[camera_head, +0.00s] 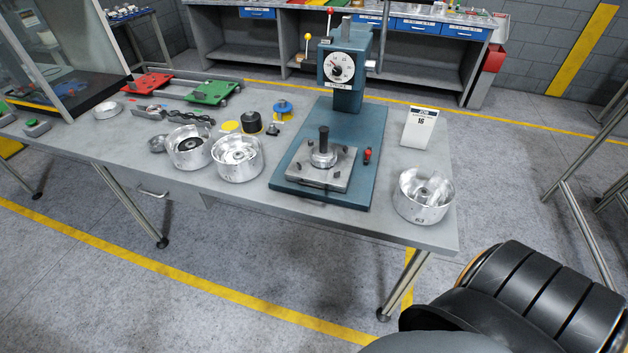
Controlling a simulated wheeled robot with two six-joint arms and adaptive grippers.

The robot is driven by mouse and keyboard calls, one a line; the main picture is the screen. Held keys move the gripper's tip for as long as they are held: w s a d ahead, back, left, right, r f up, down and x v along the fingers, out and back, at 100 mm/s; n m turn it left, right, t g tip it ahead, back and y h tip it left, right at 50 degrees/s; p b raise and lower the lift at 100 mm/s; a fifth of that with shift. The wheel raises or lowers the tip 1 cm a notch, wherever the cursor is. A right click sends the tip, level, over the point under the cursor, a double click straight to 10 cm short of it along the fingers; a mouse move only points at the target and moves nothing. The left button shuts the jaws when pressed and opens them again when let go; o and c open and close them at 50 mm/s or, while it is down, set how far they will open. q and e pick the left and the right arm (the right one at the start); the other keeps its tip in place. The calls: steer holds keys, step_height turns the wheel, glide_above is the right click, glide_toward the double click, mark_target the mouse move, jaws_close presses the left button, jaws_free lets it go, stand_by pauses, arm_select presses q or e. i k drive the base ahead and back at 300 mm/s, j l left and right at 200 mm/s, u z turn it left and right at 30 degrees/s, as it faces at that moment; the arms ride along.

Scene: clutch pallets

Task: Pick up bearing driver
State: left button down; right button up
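No part is clearly marked as the bearing driver. A dark upright rod on a round silver base (323,148) stands on the steel fixture plate (302,174) of the blue press (348,75), and its shape fits a driver. A blue knobbed piece (282,107) and a short black cylinder (251,121) stand left of the press; I cannot tell whether either is the driver. Neither of my grippers shows in the head view.
Two silver housings (237,158) (189,148) stand left of the press, and another housing (423,196) sits at the table's right end. A white card (419,128) stands behind it. Red (147,83) and green (211,92) trays lie at the back left. The table's front left is clear.

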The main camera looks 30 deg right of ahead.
mark_target(323, 152)
steer(key=i+z, duration=0.1)
steer(key=z, duration=0.4)
steer(key=j+z, duration=0.15)
steer(key=z, duration=0.35)
steer(key=i+j+z, duration=0.15)
steer(key=z, duration=0.35)
steer(key=i+j+z, duration=0.25)
steer(key=j, duration=0.6)
steer(key=i+j+z, duration=0.1)
steer(key=j+z, duration=0.2)
steer(key=j, duration=0.5)
steer(key=j+z, duration=0.25)
steer(key=j, duration=0.65)
